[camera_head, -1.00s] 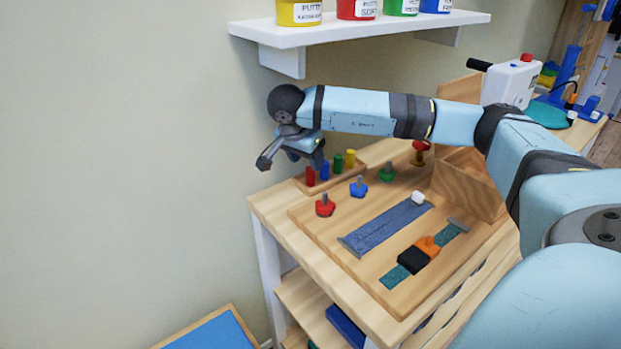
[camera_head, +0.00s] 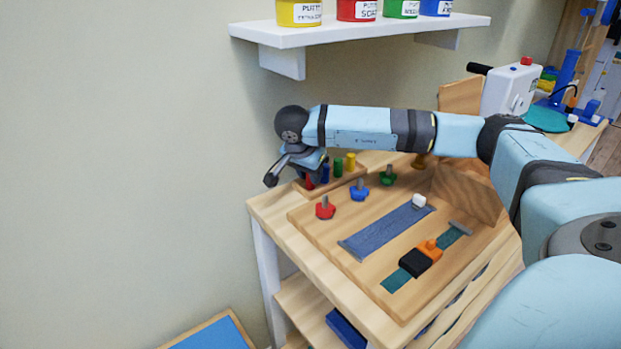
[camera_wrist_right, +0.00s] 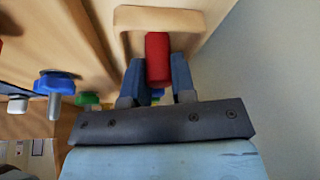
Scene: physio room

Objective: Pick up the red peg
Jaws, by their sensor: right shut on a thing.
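The red peg (camera_wrist_right: 157,58) stands between the two fingers of my right gripper (camera_wrist_right: 157,75) in the right wrist view, and the fingers are shut on it. In the head view the red peg (camera_head: 309,182) shows at the left end of the wooden peg holder (camera_head: 337,182), partly hidden by the right gripper (camera_head: 296,172). I cannot tell whether the peg is still seated in the holder. The blue peg (camera_head: 325,172), green peg (camera_head: 338,167) and yellow peg (camera_head: 351,161) stand in a row beside it. My left gripper is not in view.
A wooden board (camera_head: 335,250) carries a red knob (camera_head: 325,209), a blue knob (camera_head: 359,191), a green knob (camera_head: 388,177) and strap strips. The wall is close on the left. A shelf (camera_head: 365,32) with putty tubs hangs above my right arm.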

